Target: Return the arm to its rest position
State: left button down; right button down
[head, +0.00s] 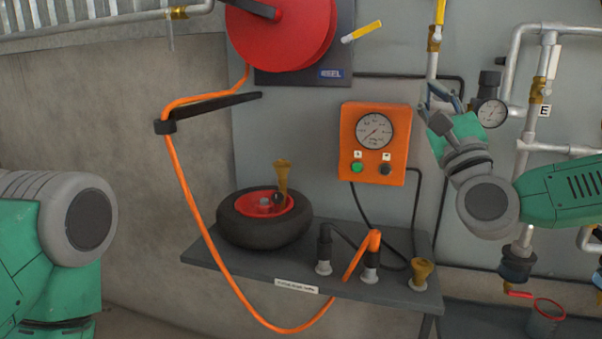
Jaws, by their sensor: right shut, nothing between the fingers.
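My right arm (555,193) comes in from the right, green and grey. Its gripper (437,100) is raised in front of the wall panel, just right of the orange gauge box. Its fingers are shut with nothing seen between them. It overlaps the piping near the yellow-handled valve in the picture; I cannot tell whether it touches. My left arm (65,225) shows at the left edge as a grey joint and green links. Its gripper is out of view.
An orange gauge box (375,145) hangs on the panel. A shelf (235,267) holds a small wheel (263,232) and holders. An orange hose (187,190) loops from a red reel (283,30) over a black bracket (215,106). Pipes and a gauge (491,113) crowd the right side.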

jog(key=s+a+f+n+g+y, duration=0.1)
jog(key=s+a+f+n+g, duration=0.2)
jog(key=f, duration=0.9)
jog(key=s+a+f+n+g+y, duration=0.1)
jog(key=a+f+n+g, duration=0.4)
jog(key=f, duration=0.6)
jog(key=s+a+f+n+g+y, duration=0.1)
jog(key=s+a+f+n+g, duration=0.25)
jog(key=f, duration=0.85)
jog(key=s+d+f+n+g+h, duration=0.1)
jog(key=s+d+f+n+g, duration=0.15)
jog(key=s+f+n, duration=0.4)
jog(key=s+d+f+n+g+h, duration=0.15)
jog(key=s+f+g, duration=0.25)
jog(key=f, duration=0.5)
jog(key=s+d+f+n+g+h, duration=0.2)
jog(key=s+d+f+n+g, duration=0.1)
jog(key=s+d, duration=0.4)
jog(key=s+d+f+n+g+h, duration=0.2)
jog(key=s+d+f+n, duration=0.3)
jog(key=s, duration=0.9)
jog(key=shift+d+f+g, duration=0.65)
jog(key=shift+d+g, duration=0.25)
jog(key=shift+d, duration=0.1)
jog(key=shift+s+h, duration=0.1)
jog(key=shift+h, duration=0.15)
